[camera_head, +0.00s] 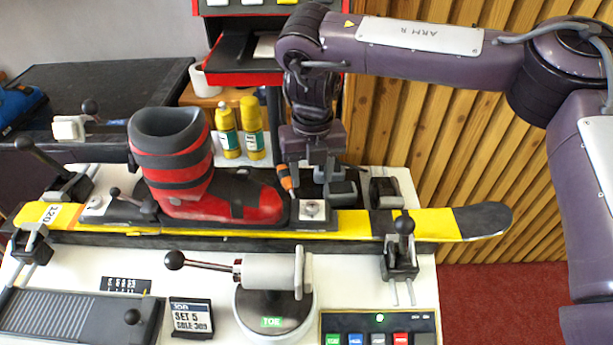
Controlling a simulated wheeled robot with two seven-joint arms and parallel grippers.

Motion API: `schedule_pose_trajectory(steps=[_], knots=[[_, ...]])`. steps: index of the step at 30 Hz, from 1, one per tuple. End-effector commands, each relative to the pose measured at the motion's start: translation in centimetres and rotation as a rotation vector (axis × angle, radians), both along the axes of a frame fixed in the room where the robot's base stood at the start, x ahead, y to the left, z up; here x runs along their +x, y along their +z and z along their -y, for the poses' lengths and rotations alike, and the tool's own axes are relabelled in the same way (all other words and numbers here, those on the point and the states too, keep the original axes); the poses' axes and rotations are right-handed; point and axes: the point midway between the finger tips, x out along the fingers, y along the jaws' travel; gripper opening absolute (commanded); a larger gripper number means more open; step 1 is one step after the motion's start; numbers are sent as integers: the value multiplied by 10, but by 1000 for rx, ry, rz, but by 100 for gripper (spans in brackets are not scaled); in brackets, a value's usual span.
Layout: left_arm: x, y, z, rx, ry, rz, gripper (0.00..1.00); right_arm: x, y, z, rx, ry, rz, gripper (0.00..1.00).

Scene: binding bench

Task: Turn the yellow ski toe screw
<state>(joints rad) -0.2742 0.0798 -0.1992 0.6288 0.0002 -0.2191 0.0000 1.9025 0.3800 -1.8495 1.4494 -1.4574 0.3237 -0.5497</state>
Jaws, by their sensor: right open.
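The yellow ski (370,223) lies across the bench with a red and grey boot (175,170) standing on it. The toe binding, with a silver plate (312,209), sits just right of the boot's toe. The toe screw itself is too small to make out clearly. My right gripper (315,186) points down just behind and above the toe binding, open. An orange-handled driver (286,178) stands slightly tilted at the gripper's left side; I cannot tell whether they touch. My left gripper is not in view.
Clamps with black knobs (403,224) stand along the ski. In front are a lever-handled toe unit (272,273), a "SET 5" card (191,318) and a button panel (378,326). Yellow bottles (252,128) stand behind the boot. A slatted wood wall (480,130) is at the right.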

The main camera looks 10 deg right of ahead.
Motion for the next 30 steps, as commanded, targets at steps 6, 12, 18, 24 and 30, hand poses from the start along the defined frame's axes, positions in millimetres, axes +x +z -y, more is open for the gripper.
schedule_pose_trajectory(steps=[6,12,18,24,30], knots=[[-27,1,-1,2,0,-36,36,-2,-27,1,-3,0,-6,47],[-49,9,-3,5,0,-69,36,-1,-56,1,-3,-1,-4,47],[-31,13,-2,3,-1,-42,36,-1,-74,1,-2,0,-1,47],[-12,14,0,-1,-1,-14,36,-1,-77,1,-2,0,-1,47],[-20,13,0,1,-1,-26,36,-1,-76,1,-2,0,-1,32]])
